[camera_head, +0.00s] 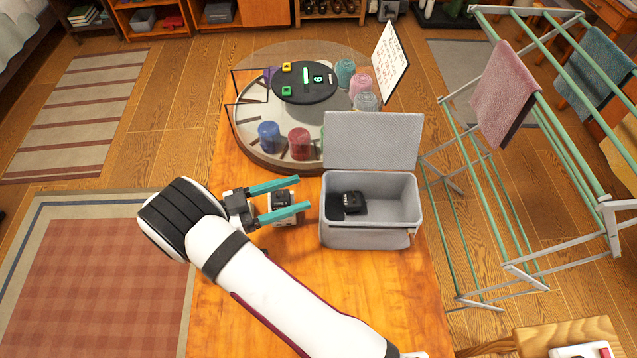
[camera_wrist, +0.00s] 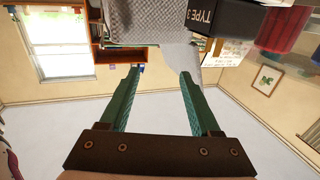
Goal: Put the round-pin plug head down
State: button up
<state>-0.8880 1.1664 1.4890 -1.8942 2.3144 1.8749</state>
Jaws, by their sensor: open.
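My gripper (camera_head: 303,193) has two teal fingers, spread apart and pointing right toward the grey bin. A small black-and-white block (camera_head: 281,203) shows between and below the fingers in the head view; its pins cannot be made out. In the wrist view the space between the fingertips (camera_wrist: 160,72) is empty. A black block marked "TYPE 3" (camera_wrist: 215,17) is at the top right there, outside the fingers. A black plug-like piece (camera_head: 352,202) lies inside the open grey bin (camera_head: 370,238). I cannot tell which piece is the round-pin plug head.
The bin's lid (camera_head: 373,140) stands open at its back. Behind is a round glass-covered tray (camera_head: 245,135) with coloured candle-like cylinders and a white sign (camera_head: 390,62). A drying rack (camera_head: 480,200) stands right of the table.

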jog(key=s+d+r+n+g+y, duration=0.2)
jog(key=s+d+r+g+y, duration=0.15)
jog(key=d+r+g, duration=0.2)
jog(key=s+d+r+n+g+y, duration=0.1)
jog(key=s+d+r+g+y, duration=0.25)
jog(key=d, duration=0.35)
jog(key=s+a+n+t+y, duration=0.1)
jog(key=s+n+y, duration=0.2)
jog(key=s+y, duration=0.3)
jog(key=s+a+r+n+t+y, duration=0.1)
jog(key=s+a+n+t+y, duration=0.1)
jog(key=s+y, duration=0.4)
jog(key=s, duration=0.3)
jog(key=shift+n, duration=0.4)
